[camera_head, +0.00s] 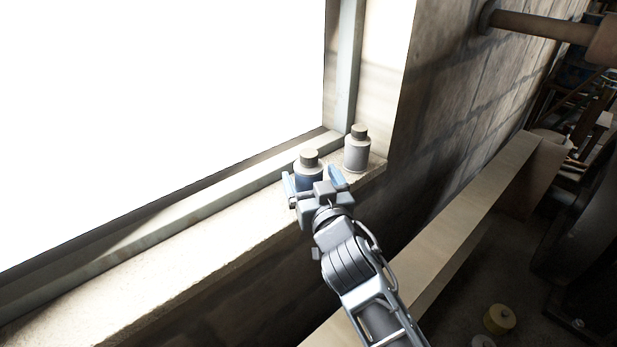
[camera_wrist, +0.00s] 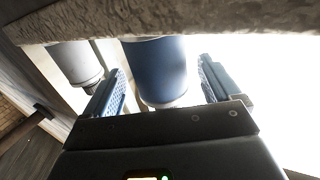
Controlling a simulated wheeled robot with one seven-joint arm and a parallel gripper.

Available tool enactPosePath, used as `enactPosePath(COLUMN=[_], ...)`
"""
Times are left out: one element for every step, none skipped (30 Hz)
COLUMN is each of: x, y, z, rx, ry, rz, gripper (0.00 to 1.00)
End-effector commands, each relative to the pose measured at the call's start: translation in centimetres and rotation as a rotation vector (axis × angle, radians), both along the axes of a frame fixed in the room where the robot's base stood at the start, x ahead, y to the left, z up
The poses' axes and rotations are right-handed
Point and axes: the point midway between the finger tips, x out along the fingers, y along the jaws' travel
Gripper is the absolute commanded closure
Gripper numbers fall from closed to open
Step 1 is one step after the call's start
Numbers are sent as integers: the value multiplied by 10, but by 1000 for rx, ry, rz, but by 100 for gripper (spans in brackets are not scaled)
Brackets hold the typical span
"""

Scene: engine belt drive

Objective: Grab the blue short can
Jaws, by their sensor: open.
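The blue short can (camera_head: 308,172) has a grey-beige cap and stands upright on the window sill. In the wrist view, which appears upside down, the blue can (camera_wrist: 158,70) sits between the two open fingers. My gripper (camera_head: 315,184) is open, with one finger on each side of the can. The gripper hides the can's lower part in the head view.
A grey-white can (camera_head: 356,150) with a similar cap stands close to the right on the sill (camera_head: 150,275), also visible in the wrist view (camera_wrist: 76,62). The window frame (camera_head: 200,208) runs behind. The sill to the left is clear. A wooden beam (camera_head: 470,225) lies lower right.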

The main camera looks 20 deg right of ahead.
Motion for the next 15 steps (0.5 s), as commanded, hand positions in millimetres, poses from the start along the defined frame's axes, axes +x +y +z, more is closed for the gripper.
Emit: enactPosePath(x=[9,14,19,23,26,30,32,33,34,35,35,35,35,35,35], y=[-1,-1,-2,-2,-3,-3,-4,-4,-4,-4,-4,-4,-4,-4,-4], z=[1,0,0,0,-1,-1,-1,-1,-2,-2,-2,-2,-2,-2,-2], rx=[-2,-2,-2,-2,-2,-1,0,0,0,0,0,0,0,0,0], ry=[-1,-1,-2,-2,-1,-2,-2,-1,0,0,0,0,0,0,0], rz=[0,0,0,1,1,1,1,1,1,1,1,1,1,1,1], gripper=[10,10,10,10,10,10,10,10,10,10,10,10,10,10,10])
